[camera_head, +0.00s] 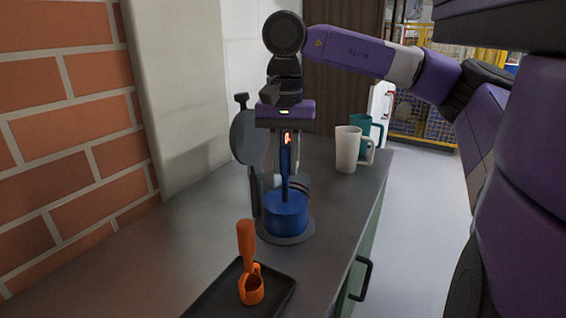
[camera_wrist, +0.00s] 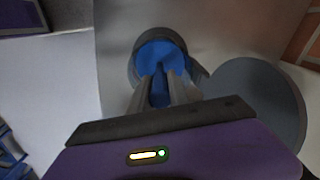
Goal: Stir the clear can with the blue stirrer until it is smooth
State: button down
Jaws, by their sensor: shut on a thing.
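The clear can (camera_head: 286,213) with blue contents stands on a round grey base on the counter. The blue stirrer (camera_head: 285,165) is upright, with its lower end inside the can among the blue contents. My gripper (camera_head: 286,140) is above the can, pointing down and shut on the stirrer's upper part. In the wrist view, the stirrer (camera_wrist: 159,90) sits between my two fingers, and the can (camera_wrist: 160,54) with its blue contents lies beyond them. The stirrer's lowest end is hidden in the blue.
A grey round lid or disc (camera_head: 247,137) stands upright beside the can. An orange scoop (camera_head: 249,270) stands in a black tray (camera_head: 275,291) in front. A white mug (camera_head: 347,150) and a teal mug (camera_head: 367,128) are at the back right. The counter's left side is clear.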

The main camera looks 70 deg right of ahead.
jog(key=shift+r, duration=0.15)
jog(key=shift+r+p, duration=2.65)
jog(key=shift+r, duration=1)
notch_tip(320, 180, up, 8)
jog(key=p, duration=0.5)
jog(key=shift+f, duration=0.25)
jog(key=shift+r+p, duration=0.15)
jog(key=shift+p, duration=0.2)
